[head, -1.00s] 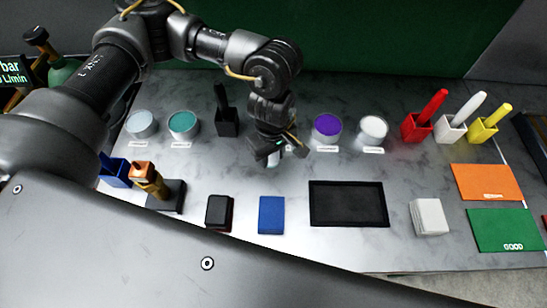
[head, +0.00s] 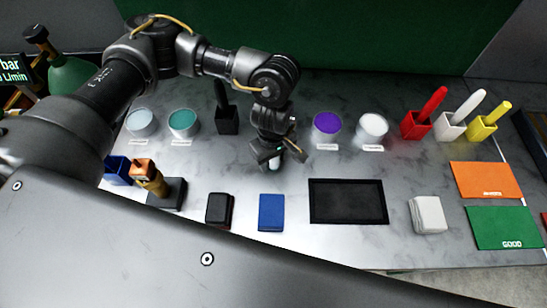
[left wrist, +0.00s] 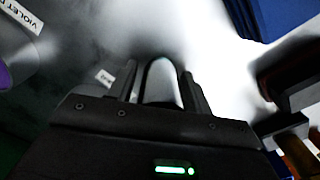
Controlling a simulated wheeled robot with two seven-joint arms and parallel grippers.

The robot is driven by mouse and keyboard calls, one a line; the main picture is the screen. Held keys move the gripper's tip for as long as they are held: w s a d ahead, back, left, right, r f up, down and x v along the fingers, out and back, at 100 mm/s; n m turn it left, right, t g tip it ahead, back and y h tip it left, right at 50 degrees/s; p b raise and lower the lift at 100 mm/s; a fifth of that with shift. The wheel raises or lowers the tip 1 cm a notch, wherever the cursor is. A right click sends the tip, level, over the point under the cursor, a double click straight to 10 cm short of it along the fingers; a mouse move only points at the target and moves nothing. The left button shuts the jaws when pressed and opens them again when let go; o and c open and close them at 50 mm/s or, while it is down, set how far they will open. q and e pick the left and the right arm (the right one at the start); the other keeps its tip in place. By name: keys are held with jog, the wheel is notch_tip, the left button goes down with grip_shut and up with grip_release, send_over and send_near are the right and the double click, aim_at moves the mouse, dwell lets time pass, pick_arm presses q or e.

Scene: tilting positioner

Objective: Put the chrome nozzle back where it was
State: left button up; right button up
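The chrome nozzle (left wrist: 161,82) is a smooth, shiny cylinder between the two fingers of my left gripper (left wrist: 160,88) in the left wrist view. The fingers lie close along both its sides, and the gripper looks shut on it. In the head view my left gripper (head: 274,158) points down over the grey bench, between the teal and violet tins. Only a pale end of the nozzle (head: 275,164) shows there below the fingers. I cannot tell whether that end touches the bench. My right gripper is not in view.
The teal tin (head: 183,123) and black holder (head: 227,118) stand left of the gripper, the violet tin (head: 327,125) right. In front lie a blue block (head: 271,212), a dark block (head: 219,210) and a black tray (head: 347,222). A brass-coloured tool (head: 151,180) stands front left.

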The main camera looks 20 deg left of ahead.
pick_arm(q)
jog(key=shift+o, duration=0.7)
jog(key=shift+r+p, duration=0.25)
jog(key=shift+p, duration=0.05)
notch_tip(320, 180, up, 10)
jog(key=shift+r+b, duration=0.15)
jog(key=shift+b, duration=1)
jog(key=shift+r, duration=0.75)
